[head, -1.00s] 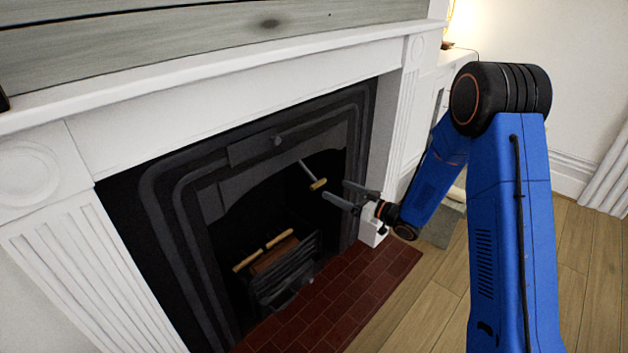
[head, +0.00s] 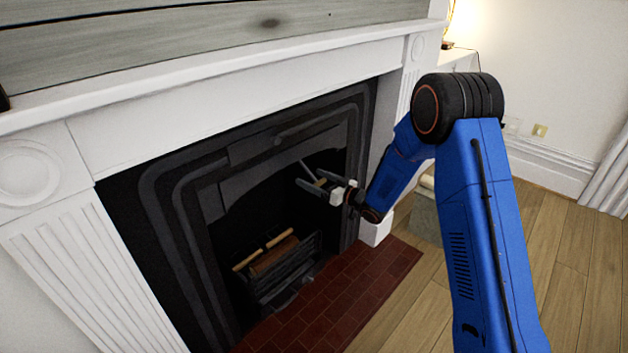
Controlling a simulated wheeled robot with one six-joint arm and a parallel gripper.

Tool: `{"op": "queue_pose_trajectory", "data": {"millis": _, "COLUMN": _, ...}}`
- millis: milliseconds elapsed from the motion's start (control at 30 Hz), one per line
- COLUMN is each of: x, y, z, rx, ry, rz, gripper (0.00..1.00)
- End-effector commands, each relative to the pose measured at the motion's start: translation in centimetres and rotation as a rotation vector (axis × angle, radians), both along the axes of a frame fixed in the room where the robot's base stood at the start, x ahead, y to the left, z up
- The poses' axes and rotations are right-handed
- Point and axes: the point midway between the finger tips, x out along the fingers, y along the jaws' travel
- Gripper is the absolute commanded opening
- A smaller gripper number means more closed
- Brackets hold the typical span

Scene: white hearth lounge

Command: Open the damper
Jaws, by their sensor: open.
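The damper handle (head: 307,169), a thin grey rod with a tan end, sticks out and down from under the dark fireplace hood. My gripper (head: 307,178) is open at the fireplace opening, its two grey fingers pointing left. The handle's tan end (head: 320,183) appears between the fingers, with one finger on each side in the picture. I cannot tell whether either finger touches it. The damper plate itself is not visible.
The dark metal surround (head: 180,190) and white mantel (head: 220,88) frame the opening. A grate (head: 285,268) with logs (head: 275,255) sits low inside. The red tile hearth (head: 345,295) is bare. A grey box-like object (head: 426,215) stands right of the fireplace.

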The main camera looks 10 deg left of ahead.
Motion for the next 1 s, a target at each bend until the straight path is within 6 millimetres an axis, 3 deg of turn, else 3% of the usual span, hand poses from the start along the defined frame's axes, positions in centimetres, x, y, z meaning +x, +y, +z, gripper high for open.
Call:
{"op": "queue_pose_trajectory", "data": {"millis": 133, "x": 0.0, "y": 0.0, "z": 0.0, "rx": 0.0, "ry": 0.0, "rz": 0.0, "gripper": 0.82}}
{"op": "queue_pose_trajectory", "data": {"millis": 300, "x": 0.0, "y": 0.0, "z": 0.0, "rx": 0.0, "ry": 0.0, "rz": 0.0, "gripper": 0.41}}
{"op": "queue_pose_trajectory", "data": {"millis": 367, "x": 0.0, "y": 0.0, "z": 0.0, "rx": -0.001, "ry": 0.001, "rz": 0.0, "gripper": 0.29}}
{"op": "queue_pose_trajectory", "data": {"millis": 667, "x": 0.3, "y": 0.5, "z": -0.6, "rx": 0.027, "ry": -0.018, "rz": 0.001, "gripper": 0.29}}
{"op": "queue_pose_trajectory", "data": {"millis": 1000, "x": 2.2, "y": 3.1, "z": -2.1, "rx": 0.157, "ry": -0.121, "rz": 0.003, "gripper": 0.29}}
